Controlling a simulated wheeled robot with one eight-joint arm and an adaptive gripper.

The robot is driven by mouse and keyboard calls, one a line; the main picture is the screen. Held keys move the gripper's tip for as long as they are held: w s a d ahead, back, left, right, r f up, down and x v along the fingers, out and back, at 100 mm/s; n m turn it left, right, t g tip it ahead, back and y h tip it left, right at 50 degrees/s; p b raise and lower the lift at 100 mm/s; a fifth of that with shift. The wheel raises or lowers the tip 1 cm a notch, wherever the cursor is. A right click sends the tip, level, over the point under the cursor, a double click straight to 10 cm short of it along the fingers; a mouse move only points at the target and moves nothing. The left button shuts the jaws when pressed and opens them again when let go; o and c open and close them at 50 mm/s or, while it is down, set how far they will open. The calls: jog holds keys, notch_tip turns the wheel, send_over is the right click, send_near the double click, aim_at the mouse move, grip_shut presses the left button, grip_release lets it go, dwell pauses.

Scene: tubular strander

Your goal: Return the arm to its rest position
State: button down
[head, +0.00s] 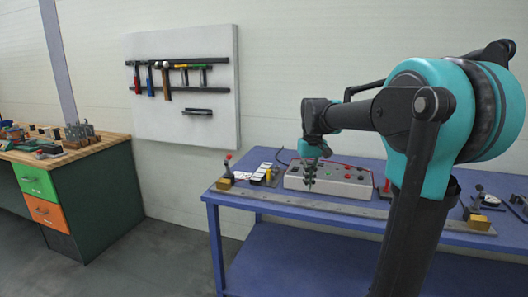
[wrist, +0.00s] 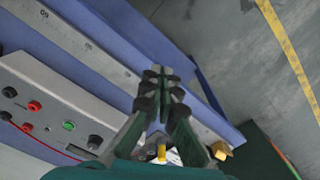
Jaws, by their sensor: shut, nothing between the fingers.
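My gripper (head: 311,172) hangs fingers down in the head view, above or just in front of the left part of a grey control box (head: 333,181) on the blue table (head: 285,202). In the wrist view my gripper (wrist: 163,78) has its fingertips together with nothing between them. The control box (wrist: 38,108), with red, black and green knobs, lies to the left there. The arm is bent, reaching left from its large teal joint at the right of the head view. I cannot tell the exact height of the fingertips over the table.
A metal ruler strip (head: 340,210) runs along the table's front edge, with brass blocks at its ends. A small red-topped lever (head: 228,168) and a yellow item (head: 268,175) stand left of the box. A tool board (head: 184,85) hangs behind. A green workbench (head: 100,195) stands left, with open floor between.

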jog(key=s+d+f+m+t, duration=0.1)
jog(key=s+d+f+t, duration=0.1)
jog(key=s+f, duration=0.8)
jog(key=s+d+f+m+t, duration=0.1)
jog(key=s+f+t, duration=0.1)
jog(key=s+f, duration=0.9)
jog(key=shift+d+f, duration=0.35)
jog(key=shift+f, duration=0.05)
jog(key=c, duration=2.2)
grip_release()
jog(key=shift+s, duration=0.1)
